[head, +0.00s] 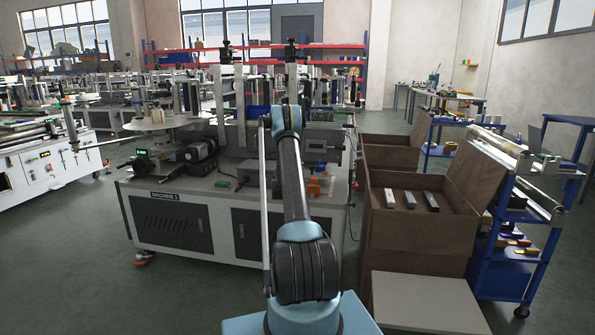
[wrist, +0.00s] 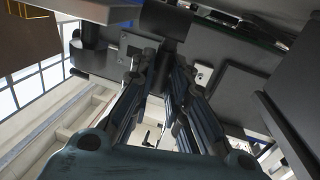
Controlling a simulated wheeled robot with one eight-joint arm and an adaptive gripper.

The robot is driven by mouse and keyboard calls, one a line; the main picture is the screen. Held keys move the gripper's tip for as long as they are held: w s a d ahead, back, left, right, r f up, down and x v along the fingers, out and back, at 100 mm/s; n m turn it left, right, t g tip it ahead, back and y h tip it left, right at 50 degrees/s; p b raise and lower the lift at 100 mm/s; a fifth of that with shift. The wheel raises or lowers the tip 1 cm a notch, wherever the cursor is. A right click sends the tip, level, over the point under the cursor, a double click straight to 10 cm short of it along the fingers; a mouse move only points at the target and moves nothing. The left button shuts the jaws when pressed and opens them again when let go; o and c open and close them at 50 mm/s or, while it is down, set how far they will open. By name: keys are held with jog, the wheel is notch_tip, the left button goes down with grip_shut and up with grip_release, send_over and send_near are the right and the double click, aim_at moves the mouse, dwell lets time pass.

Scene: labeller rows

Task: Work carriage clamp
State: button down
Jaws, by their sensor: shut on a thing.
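The labelling machine marked MACHINE 1 (head: 165,215) stands in front of me, with upright columns on its top. My arm reaches over its front edge, and in the head view my gripper is hidden behind the arm. In the wrist view my gripper (wrist: 162,58) has its two fingers closing together at the top middle, shut on a dark part that looks like the carriage clamp (wrist: 166,24). The fingertips and the wrist hide most of the place of contact. I cannot tell how the clamp is turned.
A brown open crate (head: 425,235) with several bars stands right of the machine, beside a blue trolley (head: 505,275). A pale box (head: 425,300) is in front of the crate. In the wrist view a grey panel (wrist: 240,95) lies close right of the fingers.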

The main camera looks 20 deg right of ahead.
jog(key=c, duration=1.8)
grip_release()
jog(key=shift+a+f, duration=0.15)
jog(key=shift+a, duration=0.05)
jog(key=shift+d, duration=0.1)
jog(key=v, duration=1.2)
jog(key=shift+f, duration=0.1)
